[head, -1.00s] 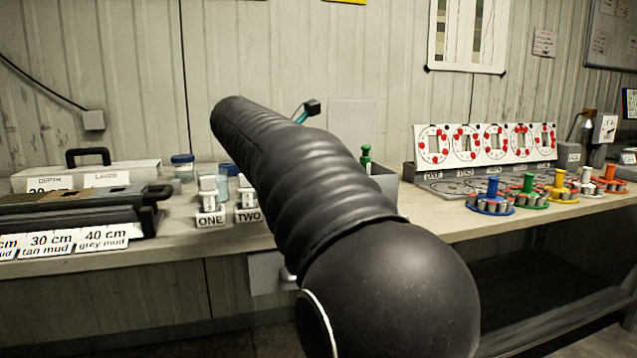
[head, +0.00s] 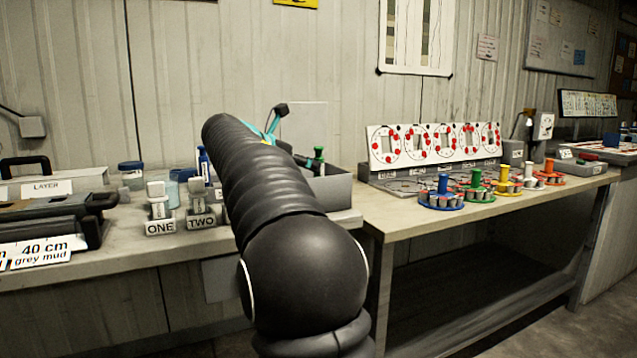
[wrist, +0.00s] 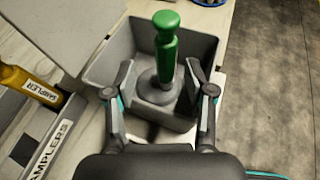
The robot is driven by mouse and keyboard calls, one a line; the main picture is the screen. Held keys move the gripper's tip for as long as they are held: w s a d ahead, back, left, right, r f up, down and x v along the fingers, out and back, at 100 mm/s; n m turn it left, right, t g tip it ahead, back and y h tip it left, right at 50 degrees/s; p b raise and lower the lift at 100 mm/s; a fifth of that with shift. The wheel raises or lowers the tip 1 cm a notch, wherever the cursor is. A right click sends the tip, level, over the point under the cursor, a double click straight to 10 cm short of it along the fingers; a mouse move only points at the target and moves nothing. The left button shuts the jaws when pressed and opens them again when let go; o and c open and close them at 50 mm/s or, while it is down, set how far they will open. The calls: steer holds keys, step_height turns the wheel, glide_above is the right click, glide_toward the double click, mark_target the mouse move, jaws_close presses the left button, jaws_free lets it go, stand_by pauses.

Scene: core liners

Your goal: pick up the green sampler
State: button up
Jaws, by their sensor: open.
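The green sampler (wrist: 165,55) stands upright in a grey open bin (wrist: 205,45) in the wrist view, with a round knob on top and a wider grey base. In the head view its green top (head: 319,154) shows above the bin's rim (head: 335,188). My gripper (wrist: 159,78) is open and empty. Its two fingers are spread to either side of the sampler's lower part in the picture, with gaps on both sides. I cannot tell how far above the bin floor the fingertips are. In the head view my arm hides most of the gripper.
A yellow sampler (wrist: 28,86) lies left of the bin, by a SAMPLERS label (wrist: 48,150). Blocks marked ONE (head: 160,227) and TWO (head: 201,221) stand left of my arm. Several coloured-handled carousels, including a green one (head: 475,183), stand on the right bench (head: 400,225).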

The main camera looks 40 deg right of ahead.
steer(key=shift+s+b+x, duration=0.15)
steer(key=shift+s+x, duration=0.05)
steer(key=shift+x, duration=1.1)
steer(key=shift+s+b+x, duration=0.15)
steer(key=shift+x, duration=1.15)
jaws_close()
